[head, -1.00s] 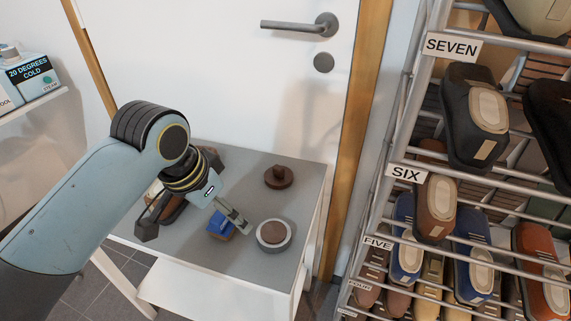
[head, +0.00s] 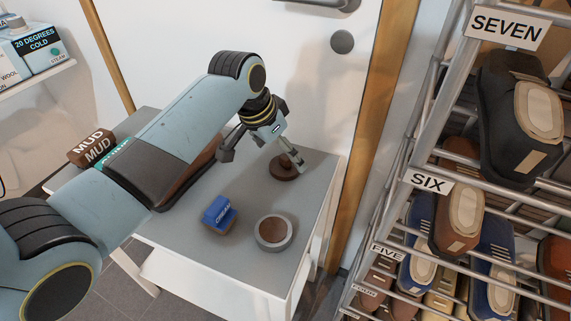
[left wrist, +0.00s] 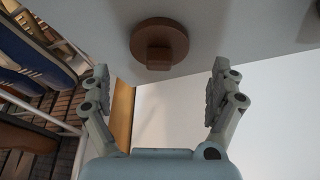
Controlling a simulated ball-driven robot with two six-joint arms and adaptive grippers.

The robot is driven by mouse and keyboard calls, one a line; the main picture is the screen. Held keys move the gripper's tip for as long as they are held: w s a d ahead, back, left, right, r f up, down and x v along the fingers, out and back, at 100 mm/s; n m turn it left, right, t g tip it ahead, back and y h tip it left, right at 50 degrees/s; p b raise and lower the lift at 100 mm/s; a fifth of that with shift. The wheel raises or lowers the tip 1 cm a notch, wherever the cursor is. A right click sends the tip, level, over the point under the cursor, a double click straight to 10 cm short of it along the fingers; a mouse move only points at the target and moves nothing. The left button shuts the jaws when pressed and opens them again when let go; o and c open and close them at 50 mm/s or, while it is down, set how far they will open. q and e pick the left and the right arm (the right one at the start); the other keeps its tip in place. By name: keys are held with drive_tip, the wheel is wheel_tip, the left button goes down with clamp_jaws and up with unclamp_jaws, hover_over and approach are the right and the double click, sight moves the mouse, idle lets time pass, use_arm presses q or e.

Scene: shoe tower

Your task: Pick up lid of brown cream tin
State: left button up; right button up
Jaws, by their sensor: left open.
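The brown round lid (head: 284,170) with a raised knob lies on the grey table top near its back right corner. It also shows in the left wrist view (left wrist: 176,36), knob facing the camera, at the top centre. The tin (head: 288,243) stands uncovered nearer the table's front, a grey ring with brown cream inside. My left gripper (head: 263,157) is open and empty, with one finger close to the lid in the head view. In the left wrist view its fingers (left wrist: 159,88) are spread wide, with the lid beyond the gap between them. My right gripper is not in view.
A blue-topped cream brush (head: 219,214) stands left of the tin. A brown MUD brush (head: 92,148) is at the table's left. A brown shoe (head: 203,160) is partly hidden behind my arm. The shoe rack (head: 405,205) stands at right, the door (head: 330,90) behind.

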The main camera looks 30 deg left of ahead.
sight(284, 157)
use_arm(q)
drive_tip(key=x, duration=0.3)
drive_tip(key=shift+f, duration=0.15)
drive_tip(key=shift+s, duration=0.1)
drive_tip(key=c, duration=0.9)
